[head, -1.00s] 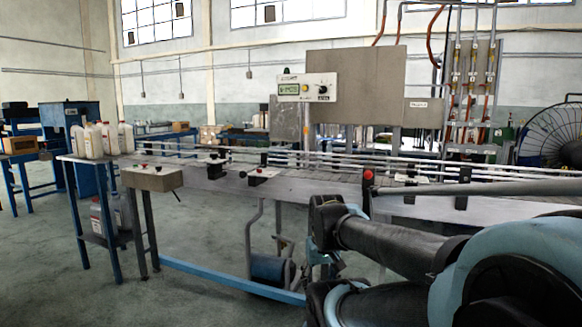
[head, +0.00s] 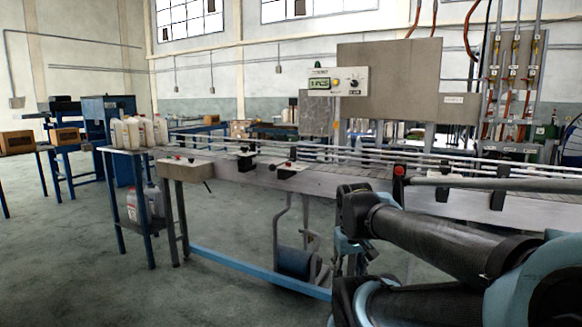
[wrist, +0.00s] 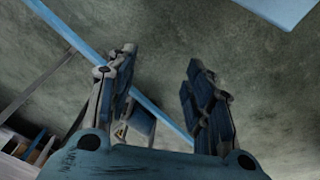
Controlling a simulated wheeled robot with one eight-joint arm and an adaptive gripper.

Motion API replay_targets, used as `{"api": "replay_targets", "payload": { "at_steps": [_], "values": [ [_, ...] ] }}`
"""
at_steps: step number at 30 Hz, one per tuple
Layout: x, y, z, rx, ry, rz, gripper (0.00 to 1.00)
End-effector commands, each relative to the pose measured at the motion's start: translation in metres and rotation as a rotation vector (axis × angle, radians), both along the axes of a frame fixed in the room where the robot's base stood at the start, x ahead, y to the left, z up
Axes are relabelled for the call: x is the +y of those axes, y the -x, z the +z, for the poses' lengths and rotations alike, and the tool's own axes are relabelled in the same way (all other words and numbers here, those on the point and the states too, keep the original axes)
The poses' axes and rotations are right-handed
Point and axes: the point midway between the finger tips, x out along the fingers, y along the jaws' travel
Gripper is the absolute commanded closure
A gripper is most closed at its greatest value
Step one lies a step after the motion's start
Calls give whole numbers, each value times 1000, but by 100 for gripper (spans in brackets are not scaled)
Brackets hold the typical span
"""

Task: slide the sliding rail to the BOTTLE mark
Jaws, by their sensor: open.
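Light guide rails (head: 330,151) run lengthwise above the grey conveyor (head: 330,182) in the head view. Dark brackets stand along them, one with a red knob (head: 400,170) near the right and one with a small red knob (head: 291,153) farther left. I cannot tell which part is the sliding rail. White plates lie by the brackets, but no BOTTLE mark is legible. My gripper (wrist: 160,57) is open and empty in the wrist view, with floor between and beyond its fingers. My arm covers the lower right of the head view, and I cannot make out the gripper there.
White bottles (head: 139,131) stand on a blue-legged table (head: 118,151) at the conveyor's left end. A control box (head: 337,81) stands above the line. A blue floor beam (head: 250,272) runs below the conveyor. The floor (head: 90,240) at front left is clear.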

Motion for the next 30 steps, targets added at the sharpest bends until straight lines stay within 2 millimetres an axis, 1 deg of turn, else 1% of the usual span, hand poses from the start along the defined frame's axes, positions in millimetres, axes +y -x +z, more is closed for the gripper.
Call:
{"api": "replay_targets", "payload": {
  "at_steps": [1,4,9,13,17,23,26,29,30],
  "values": [
    [-4,-9,7,7,37,53,53],
    [-11,-26,22,27,133,184,53],
    [-17,-61,46,65,297,408,53],
    [-17,-92,65,99,426,573,53],
    [-11,-124,83,136,554,731,53],
    [9,-175,110,204,755,959,53],
    [25,-200,122,241,858,1065,53],
    [44,-224,134,283,961,1164,53],
    [53,-233,138,300,1002,1203,53]
  ]
}}
